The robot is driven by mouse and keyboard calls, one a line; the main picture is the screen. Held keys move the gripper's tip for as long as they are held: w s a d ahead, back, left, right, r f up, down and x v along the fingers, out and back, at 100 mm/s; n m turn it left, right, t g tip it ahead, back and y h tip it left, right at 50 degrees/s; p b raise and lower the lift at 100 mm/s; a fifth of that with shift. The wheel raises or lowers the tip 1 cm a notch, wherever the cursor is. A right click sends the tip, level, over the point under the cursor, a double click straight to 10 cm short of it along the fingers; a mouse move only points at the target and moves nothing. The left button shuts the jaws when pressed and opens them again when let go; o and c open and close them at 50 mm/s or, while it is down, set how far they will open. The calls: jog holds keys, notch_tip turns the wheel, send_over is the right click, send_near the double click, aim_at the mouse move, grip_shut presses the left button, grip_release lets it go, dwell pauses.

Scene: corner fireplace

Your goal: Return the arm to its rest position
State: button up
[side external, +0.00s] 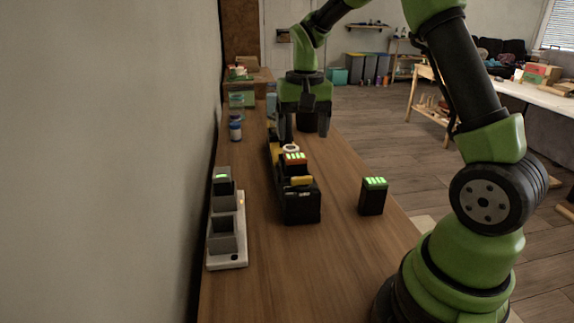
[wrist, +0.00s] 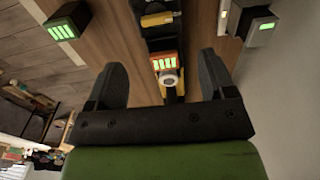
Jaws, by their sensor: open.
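My gripper (side external: 305,134) hangs from my green arm, pointing down above the far half of the wooden bench (side external: 335,225). Its two dark fingers are spread, and nothing is seen held between them. In the wrist view the fingers (wrist: 163,66) are wide apart. Between and beyond them lies a black and yellow tool (side external: 302,204) with an orange-topped part showing lit green bars (wrist: 164,63). The gripper appears above the far end of this tool; I cannot tell the exact gap.
A black block with green lights (side external: 373,197) stands right of the tool. A pale charger-like base (side external: 240,258) with grey blocks stands at left, near the wall. A blue-and-white bottle (side external: 235,131) and boxes (side external: 240,99) are farther back. The bench's near middle is clear.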

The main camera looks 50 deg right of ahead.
jog(key=s+a+r+n+t, duration=0.2)
jog(key=s+a+r+t, duration=0.1)
jog(key=s+a+r, duration=0.45)
jog(key=s+a+r+n+t+y, duration=0.2)
jog(key=s+a+r+n+t, duration=0.1)
jog(key=s+a, duration=0.4)
jog(key=s, duration=0.3)
jog(key=shift+t, duration=0.4)
jog(key=shift+d+r, duration=0.1)
jog(key=shift+c, duration=0.4)
